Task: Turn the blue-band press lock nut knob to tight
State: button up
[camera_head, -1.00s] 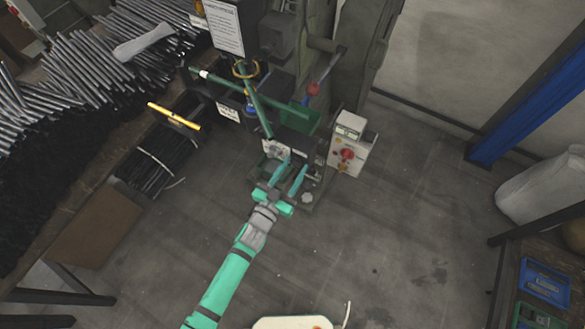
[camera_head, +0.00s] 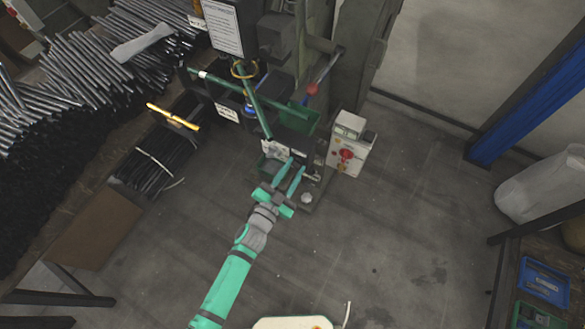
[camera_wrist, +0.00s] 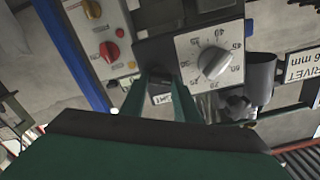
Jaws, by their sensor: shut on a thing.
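The press (camera_head: 278,40) stands at top centre in the head view. My gripper (camera_head: 295,168) reaches its lower front, with its two teal fingers close together. In the wrist view my gripper (camera_wrist: 162,80) is shut on a small dark part, which I take to be the lock nut knob (camera_wrist: 160,86). The fingers cover much of it, and its turn angle cannot be read. A small label partly shows between the fingers. Just right of them is a white dial plate (camera_wrist: 228,38) with a grey pointer knob (camera_wrist: 214,62).
A white control box (camera_head: 350,145) with a red button stands right of the fingers. A dark star-shaped knob (camera_wrist: 238,106) sits below the dial. Rods lie heaped at left.

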jog(key=m, duration=0.4)
jog(key=shift+a+m, duration=0.1)
jog(key=shift+m, duration=0.2)
jog(key=m, duration=0.3)
jog(key=shift+s+f+m, duration=0.1)
jog(key=shift+m, duration=0.3)
jog(key=m, duration=0.4)
jog(key=shift+f+m, duration=0.1)
jog(key=shift+m, duration=0.2)
jog(key=o, duration=1)
jog(key=shift+o, duration=0.2)
